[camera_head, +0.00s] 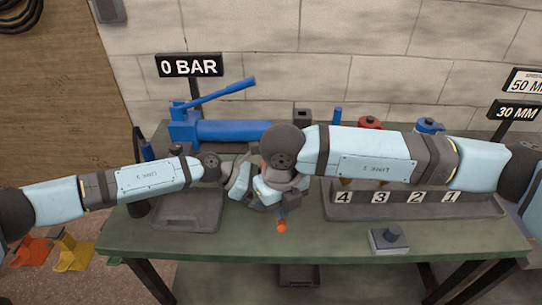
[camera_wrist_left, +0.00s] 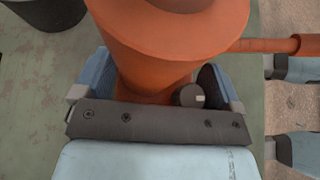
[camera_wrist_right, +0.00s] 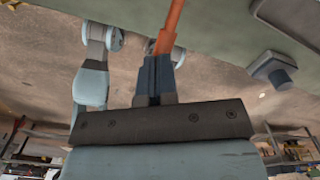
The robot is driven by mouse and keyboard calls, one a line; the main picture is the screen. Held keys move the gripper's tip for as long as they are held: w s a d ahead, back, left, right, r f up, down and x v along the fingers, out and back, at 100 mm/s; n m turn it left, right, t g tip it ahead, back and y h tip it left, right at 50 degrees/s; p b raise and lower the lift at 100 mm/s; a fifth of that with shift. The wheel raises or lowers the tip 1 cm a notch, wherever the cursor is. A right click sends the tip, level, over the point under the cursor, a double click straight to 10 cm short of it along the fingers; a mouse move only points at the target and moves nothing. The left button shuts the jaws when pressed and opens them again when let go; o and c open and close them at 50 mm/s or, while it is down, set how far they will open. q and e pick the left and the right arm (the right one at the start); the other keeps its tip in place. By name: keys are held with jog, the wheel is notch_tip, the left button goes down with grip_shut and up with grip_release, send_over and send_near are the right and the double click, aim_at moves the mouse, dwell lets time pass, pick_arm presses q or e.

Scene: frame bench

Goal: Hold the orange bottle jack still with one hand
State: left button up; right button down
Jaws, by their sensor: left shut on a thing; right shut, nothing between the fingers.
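The orange bottle jack (camera_wrist_left: 165,45) fills the top of the left wrist view. My left gripper (camera_wrist_left: 155,85) is shut on it, with one blue finger on each side of its body. An orange lever (camera_wrist_left: 270,45) sticks out to the right of the jack. In the head view my arms hide most of the jack; the lever's orange tip (camera_head: 282,228) shows. My right gripper (camera_head: 281,211) is shut and empty at the lever. In the right wrist view the lever (camera_wrist_right: 170,28) runs up from just beyond the closed fingertips (camera_wrist_right: 158,70); contact is unclear.
The green bench (camera_head: 330,238) carries a blue hand pump (camera_head: 235,130) at the back under a "0 BAR" sign (camera_head: 190,65). A grey tray (camera_head: 185,215) lies at left. A numbered rack (camera_head: 480,208) and a small grey block (camera_head: 389,240) are at right. The front middle is clear.

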dwell(1.3)
jog(key=shift+f, duration=0.1)
dwell(0.6)
notch_tip(320, 180, down, 5)
jog(key=shift+s+d+r, duration=0.1)
jog(key=shift+r, duration=2.45)
dwell(0.9)
